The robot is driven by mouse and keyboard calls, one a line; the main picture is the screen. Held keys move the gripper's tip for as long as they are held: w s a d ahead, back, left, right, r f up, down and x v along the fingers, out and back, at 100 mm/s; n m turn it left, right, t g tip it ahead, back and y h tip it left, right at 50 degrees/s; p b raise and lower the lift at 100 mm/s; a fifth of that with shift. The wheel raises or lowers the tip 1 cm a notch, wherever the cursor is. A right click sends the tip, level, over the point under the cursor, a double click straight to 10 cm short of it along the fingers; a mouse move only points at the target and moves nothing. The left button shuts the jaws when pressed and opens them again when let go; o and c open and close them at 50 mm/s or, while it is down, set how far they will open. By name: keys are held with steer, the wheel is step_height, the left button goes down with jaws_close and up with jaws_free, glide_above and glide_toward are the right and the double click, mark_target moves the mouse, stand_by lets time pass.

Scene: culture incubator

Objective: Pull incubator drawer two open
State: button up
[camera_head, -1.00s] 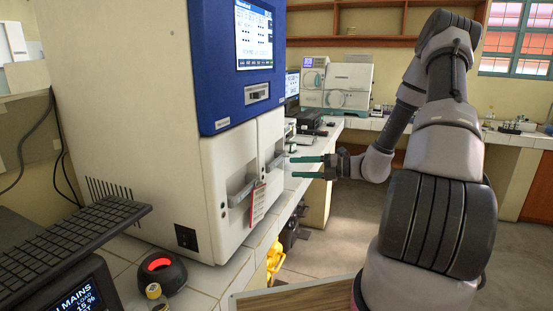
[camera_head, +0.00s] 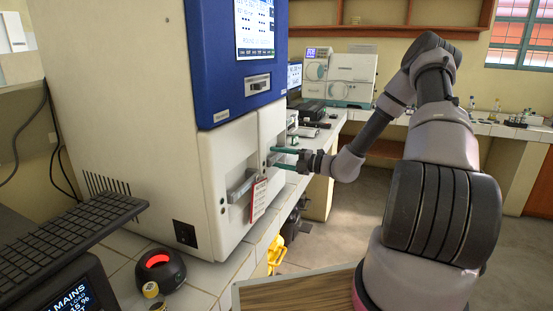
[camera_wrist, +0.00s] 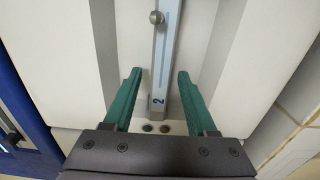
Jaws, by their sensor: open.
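The incubator (camera_head: 130,110) is a large cream cabinet with a blue upper panel and two drawer fronts side by side below. Drawer two (camera_head: 270,124) is the farther front, on the right in the head view. Its grey upright handle (camera_wrist: 160,85) carries a blue "2" in the wrist view. My gripper (camera_head: 272,157) is open at this front, with its green fingers pointing at it. In the wrist view the handle lies between the two spread fingers (camera_wrist: 159,88), with a gap on each side. The drawer looks shut, and my fingers partly hide its handle in the head view.
The nearer drawer's handle (camera_head: 241,186) has a red and white tag (camera_head: 258,200) hanging beside it. A keyboard (camera_head: 70,240) and a black device with a red light (camera_head: 158,270) stand on the near counter. Open floor (camera_head: 330,235) lies right of the incubator.

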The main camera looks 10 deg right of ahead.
steer(key=shift+w+a, duration=0.1)
steer(key=shift+a, duration=0.15)
jaws_close()
stand_by(1.4)
